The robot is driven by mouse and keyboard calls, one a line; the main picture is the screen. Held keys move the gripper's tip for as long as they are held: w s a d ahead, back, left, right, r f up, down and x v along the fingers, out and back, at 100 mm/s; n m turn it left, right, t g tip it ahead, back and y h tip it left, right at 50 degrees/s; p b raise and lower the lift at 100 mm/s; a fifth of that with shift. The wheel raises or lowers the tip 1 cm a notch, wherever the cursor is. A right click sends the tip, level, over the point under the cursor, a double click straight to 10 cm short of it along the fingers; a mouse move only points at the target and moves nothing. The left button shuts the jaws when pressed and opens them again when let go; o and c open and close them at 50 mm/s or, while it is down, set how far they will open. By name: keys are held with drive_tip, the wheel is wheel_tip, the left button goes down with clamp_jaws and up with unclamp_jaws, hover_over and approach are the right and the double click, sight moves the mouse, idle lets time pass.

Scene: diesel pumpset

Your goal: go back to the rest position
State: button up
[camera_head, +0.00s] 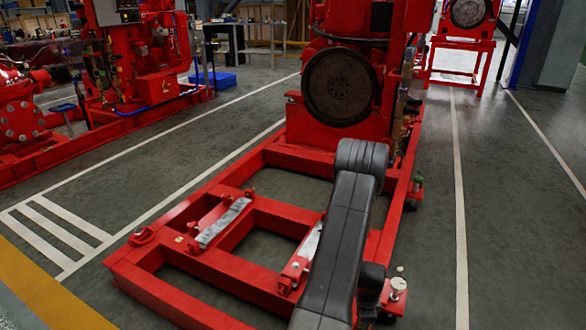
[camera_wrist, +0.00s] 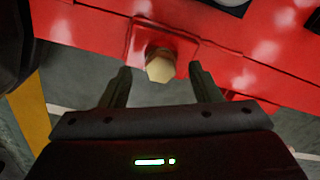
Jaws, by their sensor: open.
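My gripper (camera_wrist: 160,82) is open in the wrist view, with its two dark fingers apart. A brass-coloured hex bolt head (camera_wrist: 160,66) on a red plate shows just beyond and between the fingertips. I cannot tell whether the fingers touch it; nothing appears gripped. In the head view my dark grey arm reaches down over the right side of the red pumpset frame (camera_head: 220,262).
The red engine with a dark round flywheel (camera_head: 340,87) stands at the frame's back end. A pale round-topped fitting (camera_head: 398,288) sits by the arm at the frame's right side. Another red machine (camera_head: 150,70) stands at the left. The floor right of the frame is clear.

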wheel_tip(320, 180, up, 13)
drive_tip(key=p, duration=0.5)
wheel_tip(320, 180, down, 15)
drive_tip(key=b, duration=0.7)
drive_tip(key=shift+r+n, duration=0.25)
drive_tip(key=shift+n, duration=0.45)
drive_tip(key=n, duration=1.2)
drive_tip(key=shift+r, duration=0.1)
drive_tip(key=shift+w+a+m, duration=0.15)
drive_tip(key=shift+w+m, duration=0.1)
drive_tip(key=shift+m, duration=2.05)
